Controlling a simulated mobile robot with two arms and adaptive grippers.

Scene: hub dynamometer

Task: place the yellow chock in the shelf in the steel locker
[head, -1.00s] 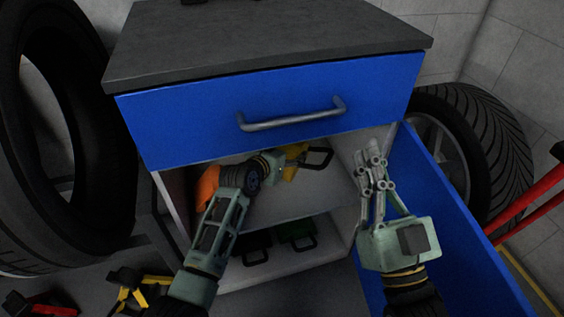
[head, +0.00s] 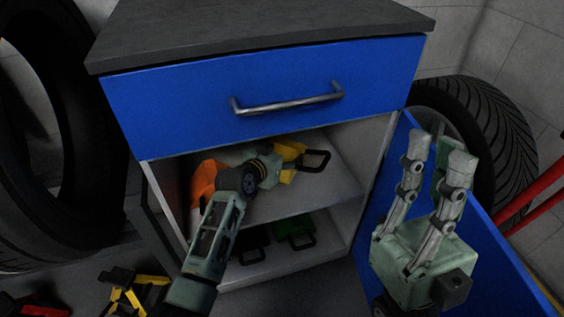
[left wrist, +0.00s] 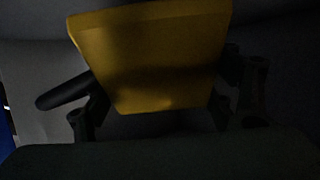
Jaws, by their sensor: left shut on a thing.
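The steel locker (head: 200,100) has a blue drawer front, a grey top and an open compartment below. Its shelf (head: 318,188) is light grey. My left gripper (head: 279,163) reaches into the upper space and is shut on the yellow chock (head: 291,151), which has a black loop handle towards the right. The chock (left wrist: 150,55) fills the middle of the dark left wrist view between the fingers. It is over the shelf; I cannot tell whether it touches it. My right gripper (head: 438,152) is empty, fingers apart and pointing up, in front of the open door.
The blue door (head: 490,255) stands open on the right. An orange object (head: 204,182) is at the shelf's left. Green (head: 295,228) and dark items lie below. Another yellow item (head: 150,290) is on the floor at left. Tyres (head: 470,130) flank the locker; red bars are at right.

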